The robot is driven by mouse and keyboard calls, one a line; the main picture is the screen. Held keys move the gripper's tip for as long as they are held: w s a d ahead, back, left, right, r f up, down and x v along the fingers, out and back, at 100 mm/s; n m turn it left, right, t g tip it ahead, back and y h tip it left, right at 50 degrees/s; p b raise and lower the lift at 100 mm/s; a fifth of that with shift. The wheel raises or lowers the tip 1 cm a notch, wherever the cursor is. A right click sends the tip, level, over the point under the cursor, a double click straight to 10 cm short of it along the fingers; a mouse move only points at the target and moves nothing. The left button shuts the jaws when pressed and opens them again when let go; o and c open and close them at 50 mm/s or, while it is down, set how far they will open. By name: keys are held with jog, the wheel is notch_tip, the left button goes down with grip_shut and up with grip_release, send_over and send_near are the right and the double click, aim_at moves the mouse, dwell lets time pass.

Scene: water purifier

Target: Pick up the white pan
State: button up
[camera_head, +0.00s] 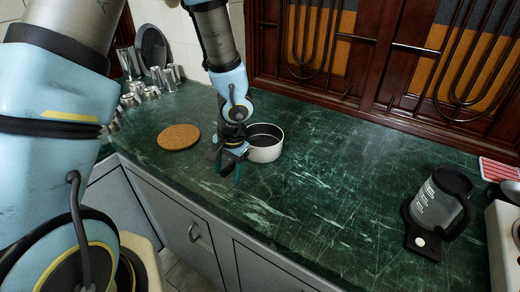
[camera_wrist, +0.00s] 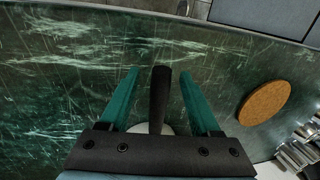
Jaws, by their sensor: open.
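The white pan (camera_head: 266,149) is a small round pot with a dark inside, standing on the green marble counter (camera_head: 300,190) just right of my gripper in the head view. In the wrist view its black handle (camera_wrist: 159,96) lies between my two open green fingers. My gripper (camera_wrist: 163,88) is open, with a finger on each side of the handle and apart from it. In the head view my gripper (camera_head: 230,172) hides the handle. Only a sliver of the white pan body shows in the wrist view, behind the gripper's dark base.
A round cork mat (camera_head: 179,137) lies left of my gripper, with several metal cups (camera_head: 140,92) behind it. A kettle (camera_head: 441,203) stands on a dark base at the right. The counter between pan and kettle is clear. Wooden window grilles (camera_head: 400,60) rise behind.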

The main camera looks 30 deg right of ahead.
jog(key=shift+w+a+f, duration=0.1)
jog(key=shift+f, duration=0.55)
jog(key=shift+w+a+f, duration=0.1)
jog(key=shift+f, duration=0.55)
jog(key=shift+c, duration=0.4)
grip_shut()
